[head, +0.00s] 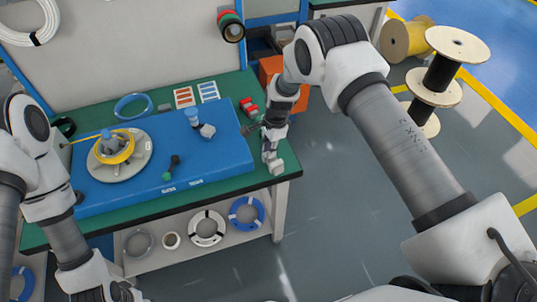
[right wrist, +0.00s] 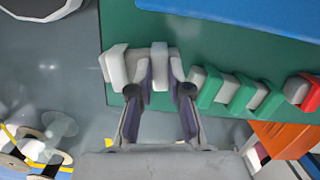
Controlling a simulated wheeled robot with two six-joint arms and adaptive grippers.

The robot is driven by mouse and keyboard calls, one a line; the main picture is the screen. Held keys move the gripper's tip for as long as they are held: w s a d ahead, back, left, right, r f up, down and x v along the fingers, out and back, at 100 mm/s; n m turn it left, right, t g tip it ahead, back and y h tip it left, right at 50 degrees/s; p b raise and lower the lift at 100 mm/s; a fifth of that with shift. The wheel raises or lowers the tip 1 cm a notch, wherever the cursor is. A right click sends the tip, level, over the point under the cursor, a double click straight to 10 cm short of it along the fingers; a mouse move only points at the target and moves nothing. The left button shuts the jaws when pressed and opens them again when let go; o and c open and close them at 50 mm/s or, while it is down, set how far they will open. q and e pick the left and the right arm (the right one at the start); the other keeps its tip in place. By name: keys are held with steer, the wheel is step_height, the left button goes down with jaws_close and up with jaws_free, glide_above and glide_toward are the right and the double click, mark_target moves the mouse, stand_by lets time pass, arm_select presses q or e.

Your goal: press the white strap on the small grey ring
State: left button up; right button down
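A white strap with blocky ends (right wrist: 117,69) is at my right gripper (right wrist: 162,85), in the right wrist view. The finger pads stand close on either side of one white piece of it and seem to grip it. In the head view my right gripper (head: 270,150) points down over the right corner of the green table, with the white strap (head: 277,167) at its tips. A small grey ring (head: 126,244) stands on the shelf under the table, at the left of several rings. My left arm comes in at the left, but its gripper is not visible.
A blue mat (head: 225,165) covers much of the green table and bears a grey disc (head: 105,172) with a yellow ring. Green, white and red blocks (right wrist: 305,92) line the table edge beside my right gripper. An orange box (head: 270,68) and wooden spools stand behind.

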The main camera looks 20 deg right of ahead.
step_height(320, 180, up, 8)
steer(key=p, duration=0.5)
